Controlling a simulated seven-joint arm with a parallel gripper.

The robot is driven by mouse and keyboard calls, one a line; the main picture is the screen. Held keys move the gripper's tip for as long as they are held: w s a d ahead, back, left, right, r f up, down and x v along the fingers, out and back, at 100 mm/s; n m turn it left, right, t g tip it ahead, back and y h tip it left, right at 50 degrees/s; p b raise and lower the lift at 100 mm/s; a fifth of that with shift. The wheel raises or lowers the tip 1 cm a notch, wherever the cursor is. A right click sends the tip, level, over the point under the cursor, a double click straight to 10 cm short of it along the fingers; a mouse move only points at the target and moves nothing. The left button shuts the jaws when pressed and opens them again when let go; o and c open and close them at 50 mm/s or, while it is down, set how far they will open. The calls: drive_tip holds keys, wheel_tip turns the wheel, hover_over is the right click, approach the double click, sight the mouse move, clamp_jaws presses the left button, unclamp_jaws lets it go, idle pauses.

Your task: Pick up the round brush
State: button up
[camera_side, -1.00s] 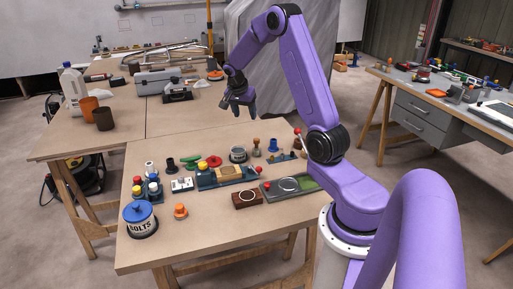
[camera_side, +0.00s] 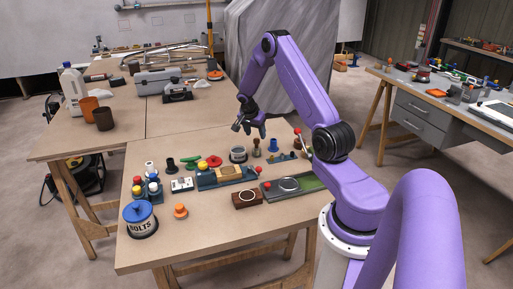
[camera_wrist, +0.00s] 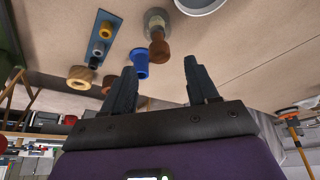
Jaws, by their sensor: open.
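What looks like the round brush (camera_side: 257,149) stands upright on the table, with a wooden handle on top. In the wrist view the brush (camera_wrist: 158,42) shows its wooden handle above a pale round base. My gripper (camera_side: 251,132) is open and empty, in the air above and slightly behind the brush. In the wrist view the gap between my fingers (camera_wrist: 160,67) is empty, and the brush lies just beyond it. Nothing hides the handle.
A blue plate with pegs (camera_wrist: 103,36) is nearby. Free tabletop (camera_side: 205,135) lies behind the brush.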

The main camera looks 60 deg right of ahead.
sight(256, 139)
drive_tip(key=x, duration=0.4)
drive_tip(key=shift+a+f, duration=0.25)
drive_tip(key=shift+a, duration=0.05)
drive_tip(key=shift+d+f, duration=0.25)
drive_tip(key=shift+f, duration=0.3)
clamp_jaws()
